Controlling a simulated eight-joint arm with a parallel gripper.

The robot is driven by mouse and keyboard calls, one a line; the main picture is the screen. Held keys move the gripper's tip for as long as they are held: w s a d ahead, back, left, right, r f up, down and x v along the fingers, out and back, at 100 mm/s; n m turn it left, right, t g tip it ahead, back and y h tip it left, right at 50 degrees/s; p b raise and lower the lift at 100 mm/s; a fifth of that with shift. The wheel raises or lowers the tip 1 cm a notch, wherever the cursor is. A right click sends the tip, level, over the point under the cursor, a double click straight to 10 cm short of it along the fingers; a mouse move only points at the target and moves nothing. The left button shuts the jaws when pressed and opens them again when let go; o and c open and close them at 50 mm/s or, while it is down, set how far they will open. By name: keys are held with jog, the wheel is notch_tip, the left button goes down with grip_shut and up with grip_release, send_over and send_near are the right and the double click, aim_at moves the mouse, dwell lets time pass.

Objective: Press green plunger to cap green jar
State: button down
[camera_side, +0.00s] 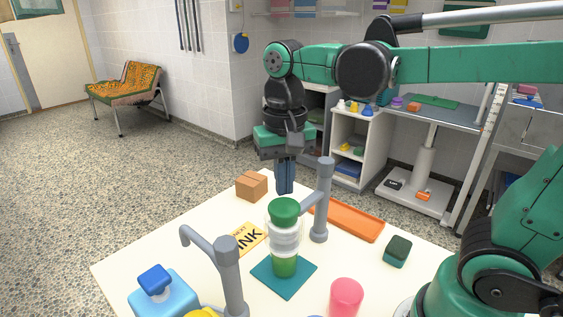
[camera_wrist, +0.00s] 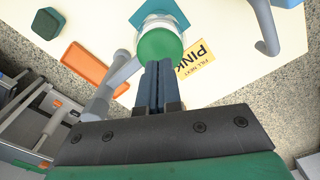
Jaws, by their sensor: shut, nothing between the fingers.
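The green plunger (camera_side: 285,208) is a round green knob on top of a clear and white stacked body, above the green jar (camera_side: 285,264). The jar stands upright on a teal square mat (camera_side: 262,275). The plunger shows in the wrist view as a green disc (camera_wrist: 160,46), with little of the jar visible beneath it. My gripper (camera_side: 285,190) is shut and empty, pointing down, its tips just above and apparently a little behind the plunger. In the wrist view the fingertips (camera_wrist: 158,66) are beside the disc's lower edge; I cannot tell whether they touch.
Two grey posts stand near the jar: a right one (camera_side: 321,205) and a left one with a hooked arm (camera_side: 228,270). An orange tray (camera_side: 352,220), a dark green block (camera_side: 398,250), a pink round object (camera_side: 346,294), a brown box (camera_side: 251,186) and a PINK card (camera_side: 243,238) lie around.

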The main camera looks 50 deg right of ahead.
notch_tip(320, 180, up, 6)
jog(key=shift+f, duration=0.1)
dwell(0.4)
jog(key=shift+f, duration=4.05)
